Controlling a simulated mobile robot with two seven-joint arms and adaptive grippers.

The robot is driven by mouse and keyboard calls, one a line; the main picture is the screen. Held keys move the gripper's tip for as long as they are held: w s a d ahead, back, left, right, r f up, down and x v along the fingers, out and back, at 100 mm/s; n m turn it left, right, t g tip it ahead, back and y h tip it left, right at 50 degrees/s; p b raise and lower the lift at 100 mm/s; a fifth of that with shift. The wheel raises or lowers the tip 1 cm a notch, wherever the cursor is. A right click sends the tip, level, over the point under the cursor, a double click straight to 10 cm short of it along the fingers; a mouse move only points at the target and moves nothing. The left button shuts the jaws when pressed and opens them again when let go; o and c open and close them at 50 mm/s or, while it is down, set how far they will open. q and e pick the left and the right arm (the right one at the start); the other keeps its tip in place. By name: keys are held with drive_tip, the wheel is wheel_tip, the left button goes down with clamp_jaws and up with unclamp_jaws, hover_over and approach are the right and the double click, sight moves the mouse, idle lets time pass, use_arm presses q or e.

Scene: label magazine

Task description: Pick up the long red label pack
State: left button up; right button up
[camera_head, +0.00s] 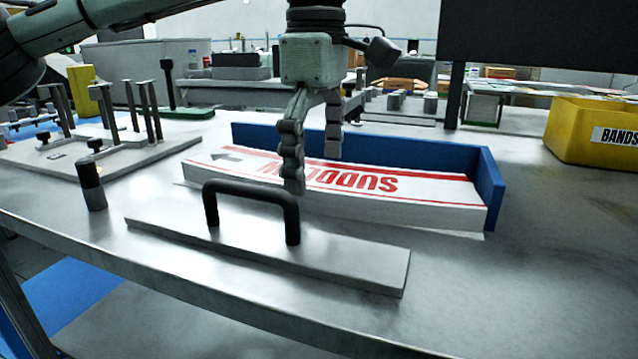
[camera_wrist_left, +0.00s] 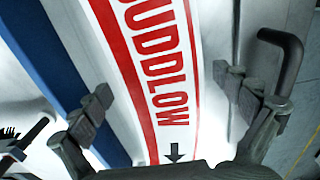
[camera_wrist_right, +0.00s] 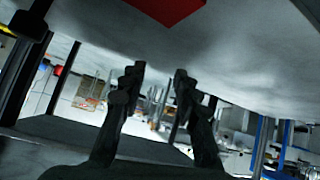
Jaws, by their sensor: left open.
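The long label pack (camera_head: 430,186) is white with red stripes, red SUDDLOW lettering and a dark arrow. It lies flat along a blue L-shaped stop (camera_head: 400,150). My left gripper (camera_head: 312,168) is open, pointing down over the pack. In the left wrist view, the pack (camera_wrist_left: 165,75) runs between the spread fingers (camera_wrist_left: 165,95), one near the blue stop (camera_wrist_left: 48,45) and one on the side of the black handle. I cannot tell whether the fingers touch it. My right gripper (camera_wrist_right: 155,75) shows only in its wrist view, with a gap between empty fingers.
A metal bar (camera_head: 350,262) with a black handle (camera_head: 250,192) lies in front of the pack. A yellow BANDS bin (camera_head: 585,125) stands at the right, a fixture with posts (camera_head: 110,150) at the left. The front right of the table is clear.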

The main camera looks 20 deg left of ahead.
use_arm(q)
drive_tip(key=shift+c, duration=0.6)
drive_tip(key=c, duration=1.6)
